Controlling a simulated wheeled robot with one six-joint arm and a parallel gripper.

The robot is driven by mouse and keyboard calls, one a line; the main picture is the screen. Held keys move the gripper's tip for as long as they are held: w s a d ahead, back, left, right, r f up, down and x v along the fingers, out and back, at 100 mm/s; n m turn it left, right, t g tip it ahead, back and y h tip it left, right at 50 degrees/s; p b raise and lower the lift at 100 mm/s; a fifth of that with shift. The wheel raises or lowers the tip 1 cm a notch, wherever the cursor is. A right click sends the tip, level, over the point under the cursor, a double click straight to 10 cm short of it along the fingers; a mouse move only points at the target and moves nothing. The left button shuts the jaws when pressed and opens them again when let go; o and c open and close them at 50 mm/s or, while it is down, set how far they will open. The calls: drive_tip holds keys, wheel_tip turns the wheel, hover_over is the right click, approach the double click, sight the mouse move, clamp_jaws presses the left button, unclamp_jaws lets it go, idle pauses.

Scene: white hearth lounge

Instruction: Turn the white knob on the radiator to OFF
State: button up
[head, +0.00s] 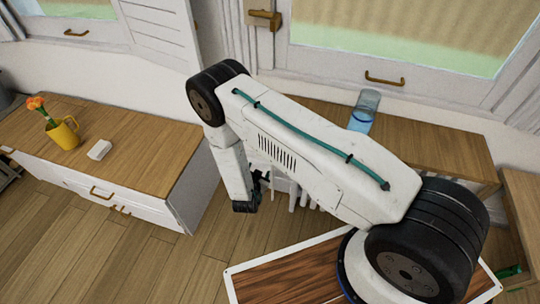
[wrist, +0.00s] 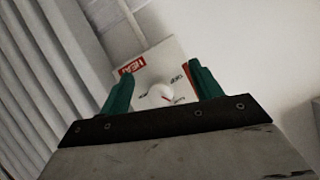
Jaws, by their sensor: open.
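The white knob (wrist: 158,94) sits on a pale label plate (wrist: 150,65) in the wrist view and carries a small red mark on its face. The plate has a red patch reading HEAT at its upper left and smaller dark lettering that is hard to read. My gripper (wrist: 162,82) is open, with one green finger on each side of the knob in the picture; I cannot tell whether either touches it. In the head view my gripper (head: 256,190) points down beside the white radiator (head: 303,196), mostly hidden by my arm; the knob is hidden there.
A wooden bench (head: 437,144) under the window holds a blue glass (head: 364,112). A low cabinet (head: 130,150) at left bears a yellow mug (head: 64,134) with flowers and a small white block (head: 99,150). Wooden floor (head: 125,247) is clear between the cabinet and me.

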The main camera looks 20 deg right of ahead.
drive_tip(key=w+d+r+m+t+h, duration=0.1)
drive_tip(key=w+d+r+t+h, duration=0.1)
drive_tip(key=d, duration=0.4)
drive_tip(key=shift+w+d+r+t+h, duration=0.35)
drive_tip(key=shift+w+t+h, duration=0.35)
drive_tip(key=shift+w+t, duration=0.45)
drive_tip(key=shift+w, duration=0.1)
drive_tip(key=c, duration=1)
